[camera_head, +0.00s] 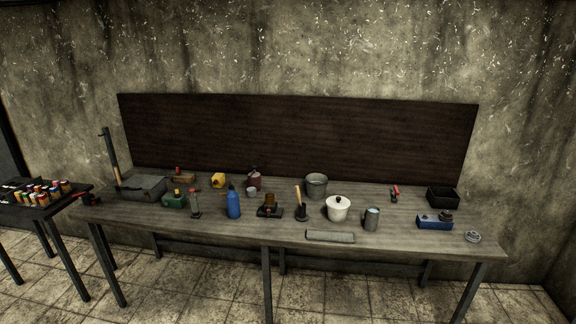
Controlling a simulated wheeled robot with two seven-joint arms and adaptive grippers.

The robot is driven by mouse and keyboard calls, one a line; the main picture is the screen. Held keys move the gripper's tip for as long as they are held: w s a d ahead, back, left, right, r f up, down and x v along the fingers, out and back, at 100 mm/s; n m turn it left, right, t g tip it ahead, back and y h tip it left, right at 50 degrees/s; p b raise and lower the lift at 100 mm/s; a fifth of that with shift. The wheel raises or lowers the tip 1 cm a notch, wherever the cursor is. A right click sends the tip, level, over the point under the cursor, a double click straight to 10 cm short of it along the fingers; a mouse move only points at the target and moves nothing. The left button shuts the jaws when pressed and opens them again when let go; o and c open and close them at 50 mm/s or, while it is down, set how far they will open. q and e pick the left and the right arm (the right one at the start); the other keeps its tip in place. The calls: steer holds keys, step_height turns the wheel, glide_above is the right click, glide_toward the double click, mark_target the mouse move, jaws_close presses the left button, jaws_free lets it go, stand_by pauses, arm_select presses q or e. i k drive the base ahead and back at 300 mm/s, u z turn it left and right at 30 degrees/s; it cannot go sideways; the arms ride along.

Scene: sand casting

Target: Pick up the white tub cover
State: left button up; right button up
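A white tub (338,213) stands upright on the long grey workbench, right of the middle and near the front edge. Its white cover (338,201) sits on top of it and has a small dark knob in the centre. Neither of my grippers shows in the head view, so nothing is seen touching the cover.
The workbench (290,233) has a dark back panel. Close to the tub are a metal bucket (316,186) behind, a grey mug (371,218) to the right, a wooden-handled tool (300,205) to the left and a flat grey block (330,236) in front.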

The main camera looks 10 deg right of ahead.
mark_target(336, 203)
steer(key=z, duration=0.05)
steer(key=i, duration=1.65)
